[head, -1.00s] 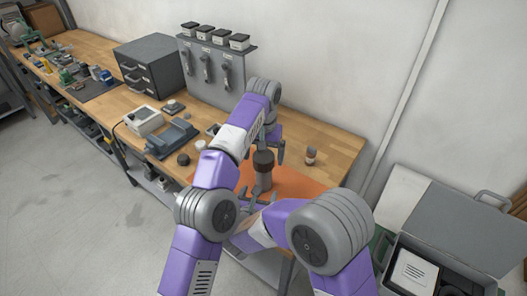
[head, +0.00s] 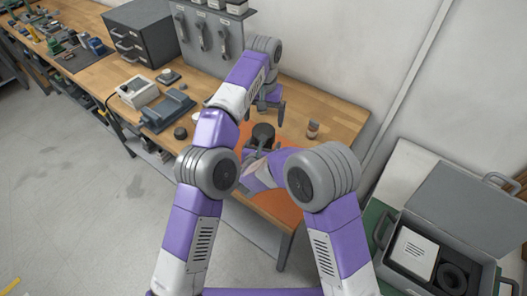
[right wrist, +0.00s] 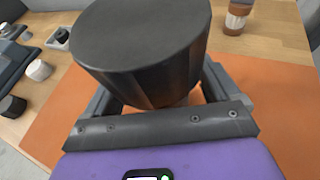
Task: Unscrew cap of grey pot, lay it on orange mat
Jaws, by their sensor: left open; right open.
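The dark ribbed cap (head: 263,132) sits on top of the grey pot, which stands on the orange mat (head: 278,208). The right arm hides most of the pot's body in the head view. The cap (right wrist: 145,45) fills the top middle of the right wrist view. My right gripper (head: 256,154) is open, its fingers on either side of the pot below the cap; contact cannot be told. My left gripper (head: 270,107) is open and empty, pointing down just behind and above the cap. The orange mat (right wrist: 280,105) shows bare on both sides of the right gripper.
A small black knob (head: 180,133) and a grey-blue device (head: 168,112) lie to the left. A grey tool panel (head: 205,42) stands behind. An open grey case (head: 465,215) is at right.

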